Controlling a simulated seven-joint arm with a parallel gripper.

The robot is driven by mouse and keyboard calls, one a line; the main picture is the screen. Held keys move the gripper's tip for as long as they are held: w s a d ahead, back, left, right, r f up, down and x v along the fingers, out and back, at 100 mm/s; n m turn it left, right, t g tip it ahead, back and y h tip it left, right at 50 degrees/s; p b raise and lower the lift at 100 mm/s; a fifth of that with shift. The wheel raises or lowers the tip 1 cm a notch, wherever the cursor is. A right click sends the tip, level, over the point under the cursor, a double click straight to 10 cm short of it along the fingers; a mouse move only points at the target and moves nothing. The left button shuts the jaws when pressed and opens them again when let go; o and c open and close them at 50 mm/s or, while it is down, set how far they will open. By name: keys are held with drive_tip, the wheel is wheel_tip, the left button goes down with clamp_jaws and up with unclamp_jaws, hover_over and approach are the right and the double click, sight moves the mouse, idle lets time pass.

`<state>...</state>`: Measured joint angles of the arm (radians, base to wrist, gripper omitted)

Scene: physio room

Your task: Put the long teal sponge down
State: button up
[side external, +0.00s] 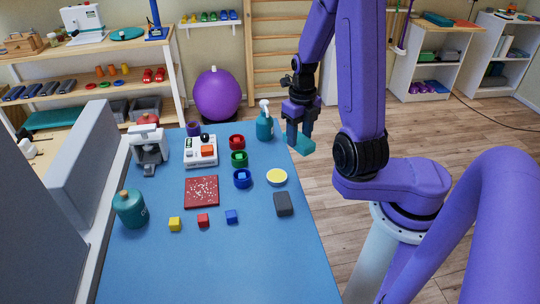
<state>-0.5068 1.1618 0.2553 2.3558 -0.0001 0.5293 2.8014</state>
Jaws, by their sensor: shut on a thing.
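My gripper (299,132) is at the upper middle of the side external view, beyond the right edge of the blue table (265,265). It is shut on the long teal sponge (304,146), which hangs below the fingers. The sponge appears raised, with the wood floor behind it in the picture. Part of the sponge is hidden between the fingers.
A teal spray bottle (264,126) stands just left of my gripper. The table's front right is clear.

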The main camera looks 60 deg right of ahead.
drive_tip(key=shift+w+d+m, duration=0.1)
drive_tip(key=shift+d+m, duration=0.2)
drive_tip(key=shift+d, duration=0.15)
drive_tip(key=shift+w+d+f, duration=0.15)
drive_tip(key=shift+w+d, duration=0.05)
drive_tip(key=w+d+f, duration=0.1)
drive_tip(key=w+f, duration=0.2)
drive_tip(key=w, duration=0.1)
drive_tip(key=w+d+f, duration=0.1)
drive_tip(key=w+f, duration=0.2)
drive_tip(key=w, duration=0.1)
drive_tip(key=w+d+f, duration=0.2)
drive_tip(key=w+f, duration=0.1)
drive_tip(key=w, duration=0.1)
drive_tip(key=shift+w, duration=0.2)
drive_tip(key=shift+w+f, duration=0.2)
drive_tip(key=shift+f, duration=1.7)
drive_tip(key=shift+f, duration=0.1)
drive_tip(key=o, duration=1.1)
